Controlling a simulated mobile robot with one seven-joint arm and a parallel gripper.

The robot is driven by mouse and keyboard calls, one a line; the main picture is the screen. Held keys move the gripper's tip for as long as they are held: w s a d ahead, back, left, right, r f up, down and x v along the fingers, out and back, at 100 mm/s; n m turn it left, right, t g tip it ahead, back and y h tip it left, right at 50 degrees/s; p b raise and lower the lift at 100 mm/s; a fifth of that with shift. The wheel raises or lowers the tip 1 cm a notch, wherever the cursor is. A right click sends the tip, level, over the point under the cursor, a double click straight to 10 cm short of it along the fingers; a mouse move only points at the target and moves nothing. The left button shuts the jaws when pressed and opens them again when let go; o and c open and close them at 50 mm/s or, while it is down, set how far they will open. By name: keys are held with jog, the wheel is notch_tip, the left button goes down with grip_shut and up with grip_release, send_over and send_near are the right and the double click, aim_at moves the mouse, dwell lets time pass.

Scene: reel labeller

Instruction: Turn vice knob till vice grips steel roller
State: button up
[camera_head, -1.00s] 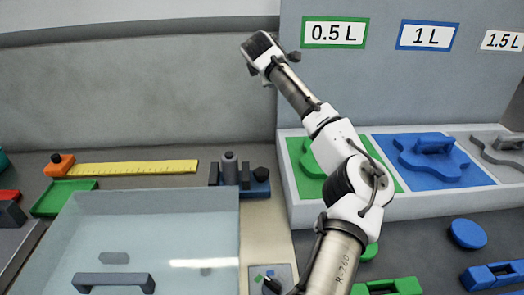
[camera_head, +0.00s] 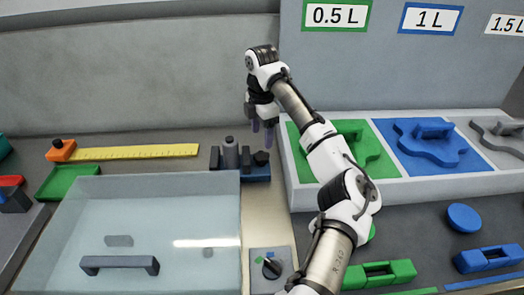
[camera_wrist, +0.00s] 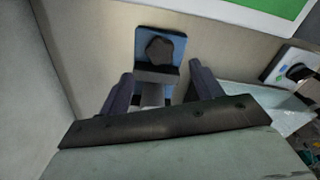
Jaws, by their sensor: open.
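The vice has a blue base (camera_head: 257,174) and dark jaws, and stands on the bench left of the coloured trays. The grey steel roller (camera_head: 230,155) stands upright between its jaws. The dark vice knob (camera_head: 261,158) is at the right end of the vice. My gripper (camera_head: 262,130) points down, open and empty, above the knob and apart from it. In the wrist view, the knob (camera_wrist: 160,50) shows on the blue base beyond the fingertips (camera_wrist: 160,70). The roller (camera_wrist: 152,95) is partly hidden there by my gripper. I cannot tell whether the jaws touch the roller.
A clear-lidded box (camera_head: 160,205) with a grey handle stands in front and left. A yellow ruler (camera_head: 135,153) lies behind it. The green tray (camera_head: 300,165) borders the vice on the right. A small panel with a dial (camera_head: 271,268) is nearer the front.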

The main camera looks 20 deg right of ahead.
aim_at(262, 155)
notch_tip(262, 155, down, 8)
jog(key=shift+r+p, duration=0.25)
jog(key=shift+p, duration=0.55)
jog(key=shift+c, duration=0.5)
jog(key=c, duration=0.9)
